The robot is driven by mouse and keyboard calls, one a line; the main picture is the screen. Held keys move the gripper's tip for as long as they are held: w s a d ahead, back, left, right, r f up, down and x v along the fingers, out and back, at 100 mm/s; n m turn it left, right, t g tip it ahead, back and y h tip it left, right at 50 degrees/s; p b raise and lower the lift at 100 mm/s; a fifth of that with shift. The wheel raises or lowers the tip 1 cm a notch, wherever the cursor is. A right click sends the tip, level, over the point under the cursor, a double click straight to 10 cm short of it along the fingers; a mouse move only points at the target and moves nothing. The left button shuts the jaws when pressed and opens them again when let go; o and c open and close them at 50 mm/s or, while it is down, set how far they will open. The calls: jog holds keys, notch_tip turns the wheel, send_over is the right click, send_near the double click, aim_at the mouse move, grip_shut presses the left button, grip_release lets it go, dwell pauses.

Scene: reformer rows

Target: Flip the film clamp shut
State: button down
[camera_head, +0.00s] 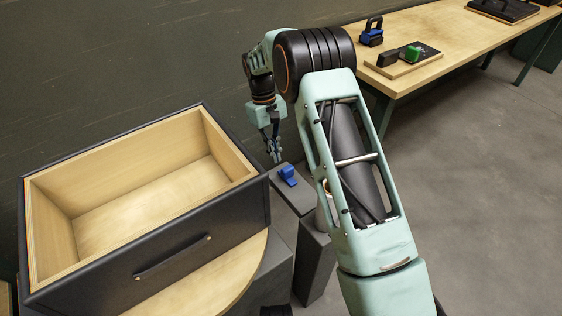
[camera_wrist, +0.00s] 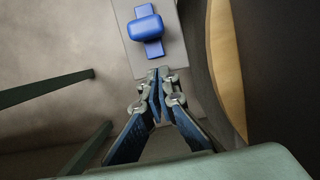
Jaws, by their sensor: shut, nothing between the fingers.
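The blue clamp (camera_head: 288,176) sits on top of a narrow dark grey post (camera_head: 296,197) in the head view. In the wrist view the blue clamp (camera_wrist: 146,28) shows from above as a rounded block over a narrower strip, on the grey top face (camera_wrist: 172,50). Whether its lever is up or down is hard to tell. My gripper (camera_head: 277,158) hangs down behind the clamp in the head view, apart from it. In the wrist view my gripper (camera_wrist: 159,72) has its fingertips together, empty, just below the clamp, with a gap between them.
A large open wooden box with dark outer walls (camera_head: 235,213) stands left of the post, close to it. A round-edged wooden board (camera_head: 205,290) lies below it.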

aim_at(287, 173)
jog(key=shift+s+d+r+b, duration=0.15)
jog(key=shift+s+d, duration=0.35)
jog(key=shift+s, duration=0.2)
jog(key=shift+s+d+r+b, duration=0.1)
jog(key=shift+s+d+b, duration=0.05)
jog(key=shift+s+d, duration=0.4)
jog(key=shift+s+a, duration=0.1)
